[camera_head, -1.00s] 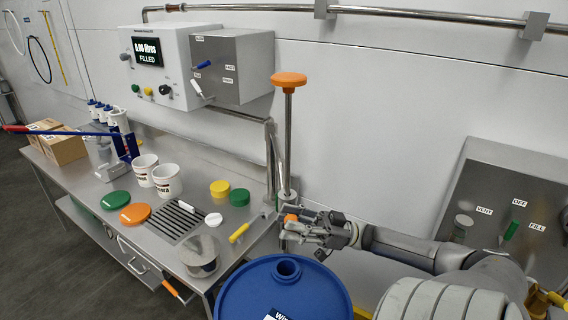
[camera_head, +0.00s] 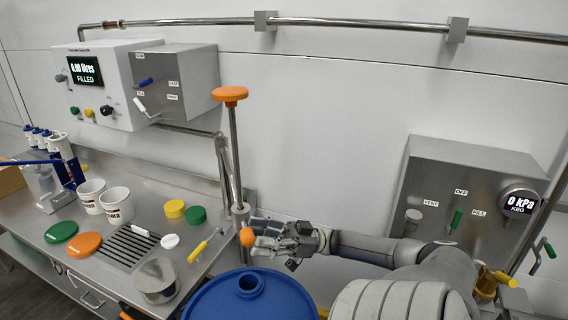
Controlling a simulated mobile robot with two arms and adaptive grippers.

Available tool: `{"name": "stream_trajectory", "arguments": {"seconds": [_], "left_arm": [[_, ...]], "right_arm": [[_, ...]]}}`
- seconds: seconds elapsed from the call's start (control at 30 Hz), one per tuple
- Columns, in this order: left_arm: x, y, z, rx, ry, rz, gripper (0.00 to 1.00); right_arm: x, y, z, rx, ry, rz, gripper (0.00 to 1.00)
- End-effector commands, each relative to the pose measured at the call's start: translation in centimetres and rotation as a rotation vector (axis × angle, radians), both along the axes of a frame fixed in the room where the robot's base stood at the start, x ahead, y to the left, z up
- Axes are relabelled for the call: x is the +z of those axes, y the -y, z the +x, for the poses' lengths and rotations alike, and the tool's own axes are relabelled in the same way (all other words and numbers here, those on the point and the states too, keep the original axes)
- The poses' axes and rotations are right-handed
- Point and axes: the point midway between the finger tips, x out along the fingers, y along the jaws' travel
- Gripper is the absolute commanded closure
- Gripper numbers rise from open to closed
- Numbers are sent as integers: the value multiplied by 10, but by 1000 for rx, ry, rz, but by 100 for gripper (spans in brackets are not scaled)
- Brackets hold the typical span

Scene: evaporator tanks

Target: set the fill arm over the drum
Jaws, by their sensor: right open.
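The blue drum (camera_head: 252,302) stands at the bottom of the head view, with an open round bung hole (camera_head: 250,283) in its lid. Behind it rises a thin steel post (camera_head: 234,155) with an orange disc (camera_head: 230,94) on top. A small orange knob (camera_head: 247,237) sits low beside the post; I take these as parts of the fill arm. My right gripper (camera_head: 258,241) is open just right of the knob, its fingers pointing left; I cannot tell whether they touch it. It is above and behind the drum. My left gripper is out of view.
The steel bench (camera_head: 80,200) at left holds white buckets (camera_head: 117,205), coloured lids, a grate and a steel pot (camera_head: 157,281). A yellow handle (camera_head: 198,252) lies near its right edge. A valve panel (camera_head: 450,200) with a gauge reading 0 kPa is at right.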

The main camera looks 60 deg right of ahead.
Motion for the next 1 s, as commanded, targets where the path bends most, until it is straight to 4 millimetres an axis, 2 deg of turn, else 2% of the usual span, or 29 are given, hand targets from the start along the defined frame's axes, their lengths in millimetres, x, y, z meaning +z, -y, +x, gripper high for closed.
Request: {"name": "stream_trajectory", "arguments": {"seconds": [0.2, 0.5, 0.73, 1.0], "left_arm": [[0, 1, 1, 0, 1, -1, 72], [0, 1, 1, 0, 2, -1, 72], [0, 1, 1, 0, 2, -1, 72], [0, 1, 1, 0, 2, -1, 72]], "right_arm": [[-16, 29, -24, -5, -1, 0, 50], [-31, 58, -50, -4, 0, 2, 50], [-36, 67, -60, -3, 0, 2, 50], [-37, 69, -61, -2, 1, 2, 50]]}}
